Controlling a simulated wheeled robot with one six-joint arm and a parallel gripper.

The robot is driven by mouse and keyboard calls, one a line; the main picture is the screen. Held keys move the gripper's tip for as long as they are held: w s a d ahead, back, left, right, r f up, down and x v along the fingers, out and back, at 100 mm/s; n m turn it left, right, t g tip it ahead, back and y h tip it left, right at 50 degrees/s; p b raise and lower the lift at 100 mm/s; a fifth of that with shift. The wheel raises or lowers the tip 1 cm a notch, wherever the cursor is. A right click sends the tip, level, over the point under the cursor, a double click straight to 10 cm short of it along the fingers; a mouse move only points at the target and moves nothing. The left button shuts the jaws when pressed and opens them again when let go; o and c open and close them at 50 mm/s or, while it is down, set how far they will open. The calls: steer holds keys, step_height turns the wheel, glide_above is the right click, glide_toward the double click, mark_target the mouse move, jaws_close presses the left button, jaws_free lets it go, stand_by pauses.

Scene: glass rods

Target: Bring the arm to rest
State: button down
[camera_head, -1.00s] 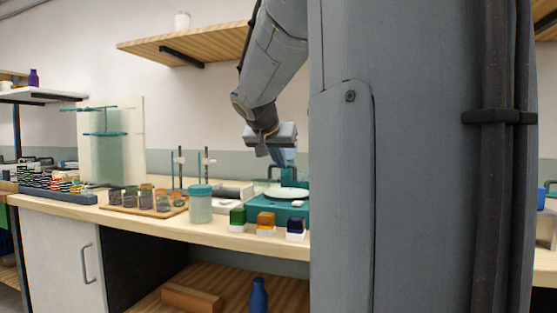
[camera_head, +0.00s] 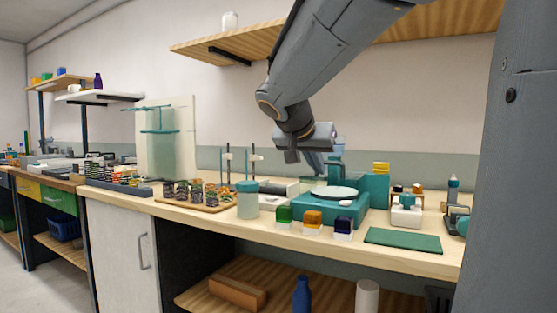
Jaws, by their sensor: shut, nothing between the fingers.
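My gripper (camera_head: 310,164) hangs at the end of my grey arm, above the back of the bench and behind the teal device with a round white plate (camera_head: 336,192). It is small in the picture and partly blurred against the wall. Its fingers look closed, with nothing held. My arm reaches in from the upper right and bends down toward the bench. The gripper is apart from the bench top (camera_head: 400,258).
A lidded jar (camera_head: 247,203), coloured blocks (camera_head: 313,220) and a tray of small jars (camera_head: 240,206) stand on the bench. Thin stands (camera_head: 227,166) rise left of my gripper. A wooden shelf (camera_head: 230,47) is above. A green mat (camera_head: 403,241) lies bare at the right.

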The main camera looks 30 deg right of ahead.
steer(key=shift+s+a+f, duration=0.15)
steer(key=shift+s+a, duration=0.05)
steer(key=shift+a, duration=0.05)
steer(key=s+a+f+n+g+y, duration=0.1)
steer(key=a+f+n+y, duration=0.25)
steer(key=a+f, duration=0.7)
steer(key=s+a+f+n+y, duration=0.1)
steer(key=a+f+n+y, duration=0.2)
steer(key=a+f+n, duration=0.7)
steer(key=s+a+f+n+g+y, duration=0.2)
steer(key=s+a+f, duration=0.3)
steer(key=s+a, duration=0.45)
steer(key=s+a+f+n+g+y, duration=0.1)
steer(key=s+a+f+g, duration=0.1)
steer(key=s+a+f, duration=0.55)
steer(key=d+r+m+p, duration=0.2)
steer(key=d+r+p, duration=0.3)
steer(key=r+p, duration=0.4)
steer(key=d+r+m+p, duration=0.2)
steer(key=d+r+p, duration=0.2)
steer(key=r+p, duration=0.5)
steer(key=shift+s+d+r+p, duration=0.3)
steer(key=shift+d+r+p, duration=0.1)
steer(key=shift+p, duration=2.1)
steer(key=shift+m, duration=0.25)
